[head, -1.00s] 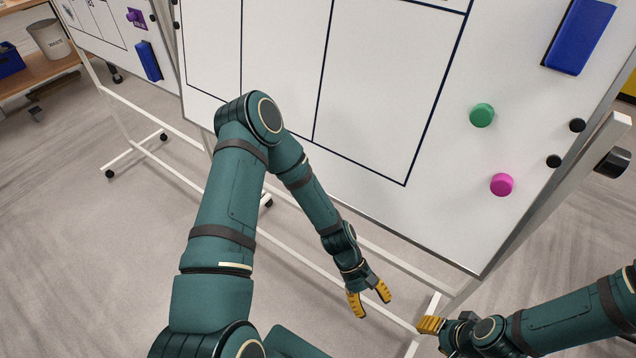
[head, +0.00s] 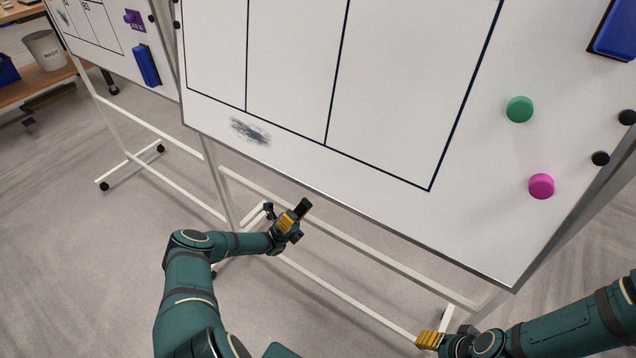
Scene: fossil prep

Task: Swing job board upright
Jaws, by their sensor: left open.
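The large white job board (head: 465,225) fills the upper middle and right of the head view, with a dark ruled grid. It hangs in a pale wheeled frame (head: 340,245), and its top is out of view. I cannot tell its exact tilt. My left gripper (head: 296,215) is open and empty, just below the board's lower edge, near the frame's lower rail; I see no contact with the board. My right gripper (head: 430,341) is at the bottom right, below the board's lower right corner. Its yellow pads show, but its opening is unclear.
The board carries a green magnet (head: 519,109), a pink magnet (head: 541,186), a blue eraser (head: 614,32) and a dark smudge (head: 250,131). A second whiteboard (head: 112,62) stands at left. A waste bin (head: 45,50) is beyond it. The floor at lower left is clear.

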